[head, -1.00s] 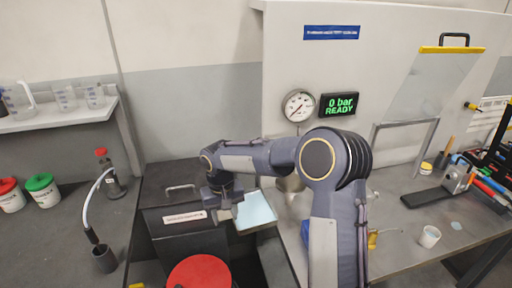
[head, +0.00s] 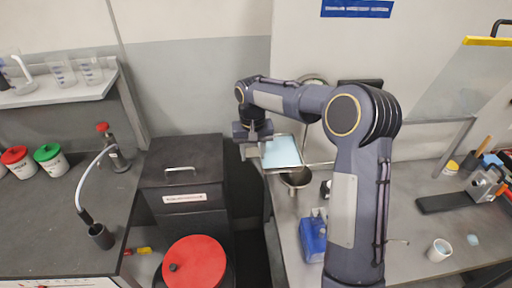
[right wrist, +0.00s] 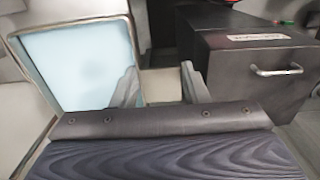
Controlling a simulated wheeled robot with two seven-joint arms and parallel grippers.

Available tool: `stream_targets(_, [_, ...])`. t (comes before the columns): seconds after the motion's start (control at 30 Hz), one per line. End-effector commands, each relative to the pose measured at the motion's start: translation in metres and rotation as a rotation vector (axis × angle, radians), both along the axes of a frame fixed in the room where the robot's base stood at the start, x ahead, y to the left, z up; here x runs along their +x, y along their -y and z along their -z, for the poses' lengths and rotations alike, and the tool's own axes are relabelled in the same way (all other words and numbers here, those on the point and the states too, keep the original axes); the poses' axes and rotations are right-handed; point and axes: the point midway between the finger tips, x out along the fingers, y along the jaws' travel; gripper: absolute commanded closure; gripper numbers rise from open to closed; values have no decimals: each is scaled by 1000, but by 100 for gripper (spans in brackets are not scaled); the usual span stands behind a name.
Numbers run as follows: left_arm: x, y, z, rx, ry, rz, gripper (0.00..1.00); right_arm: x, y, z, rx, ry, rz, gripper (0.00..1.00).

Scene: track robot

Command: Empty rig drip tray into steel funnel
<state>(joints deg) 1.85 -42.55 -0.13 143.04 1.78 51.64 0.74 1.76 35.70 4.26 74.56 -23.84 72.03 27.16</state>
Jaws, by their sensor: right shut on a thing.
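The drip tray (head: 285,170) is a shallow rectangular metal tray with a pale blue fill. It looks roughly level in the head view, and it fills the left of the right wrist view (right wrist: 136,45). My right gripper (head: 252,150) is shut on the tray's left side and holds it in the air. The steel funnel (head: 297,180) is a grey metal vessel on the right bench, just below and right of the tray in the picture. The tray and my arm partly hide it, and I cannot tell the gap between them. My left gripper is not in view.
A dark lidded box (head: 183,176) with a handle stands left of the tray. A red-lidded drum (head: 197,262) is in front of it. A blue container (head: 313,238) stands on the right bench, near my arm. A white cup (head: 438,250) stands further right.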

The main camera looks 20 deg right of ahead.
Motion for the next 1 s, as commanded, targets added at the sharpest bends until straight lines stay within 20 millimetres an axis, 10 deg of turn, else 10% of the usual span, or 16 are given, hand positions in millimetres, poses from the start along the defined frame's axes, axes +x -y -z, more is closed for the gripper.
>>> stream_targets(0.77, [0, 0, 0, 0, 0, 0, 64, 0, 1, 47, 0, -1, 0, 92])
stream_targets(1.0, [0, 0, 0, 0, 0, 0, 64, -2, 8, 33, 124, 40, 6, 92])
